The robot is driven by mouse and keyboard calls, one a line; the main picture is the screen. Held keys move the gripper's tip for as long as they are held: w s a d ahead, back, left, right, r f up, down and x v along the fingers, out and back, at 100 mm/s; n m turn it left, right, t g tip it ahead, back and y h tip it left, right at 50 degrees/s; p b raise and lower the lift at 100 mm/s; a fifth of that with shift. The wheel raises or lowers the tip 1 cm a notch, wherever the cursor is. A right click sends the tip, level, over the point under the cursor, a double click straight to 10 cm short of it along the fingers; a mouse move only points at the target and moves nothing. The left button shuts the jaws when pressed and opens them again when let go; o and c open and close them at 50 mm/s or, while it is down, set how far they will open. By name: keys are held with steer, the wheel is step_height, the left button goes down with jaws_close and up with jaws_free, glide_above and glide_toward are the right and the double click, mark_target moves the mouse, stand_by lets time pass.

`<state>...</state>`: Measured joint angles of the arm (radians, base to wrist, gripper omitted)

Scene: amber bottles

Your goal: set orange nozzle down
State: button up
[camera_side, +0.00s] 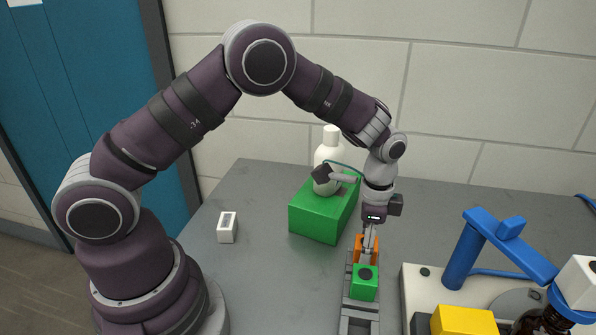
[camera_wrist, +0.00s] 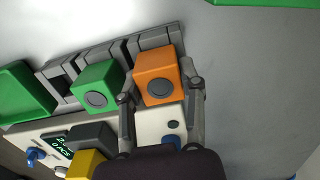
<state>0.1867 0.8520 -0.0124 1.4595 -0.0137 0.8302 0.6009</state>
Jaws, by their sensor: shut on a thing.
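The orange nozzle (camera_wrist: 157,69) is a block with a dark round opening, between my gripper's fingers (camera_wrist: 160,88) in the wrist view. My gripper (camera_side: 368,240) is shut on it, pointing down over the grey rack. In the side view the orange nozzle (camera_side: 358,246) is partly hidden behind the fingers and the green nozzle. It is at the rack's far end; whether it touches the rack floor I cannot tell. The grey slotted rack (camera_side: 359,324) also shows in the wrist view (camera_wrist: 118,50). The green nozzle (camera_side: 364,282) sits in the rack beside the orange one.
A white bottle (camera_side: 328,155) stands on a green block (camera_side: 318,219) behind and left of the rack. A small white box (camera_side: 227,227) lies at left. A pale machine base (camera_side: 415,289) with a blue frame (camera_side: 510,245) and yellow block (camera_side: 463,320) stands close at right.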

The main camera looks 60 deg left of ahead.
steer(key=shift+f, duration=0.15)
steer(key=o, duration=1.1)
steer(key=shift+c, duration=0.2)
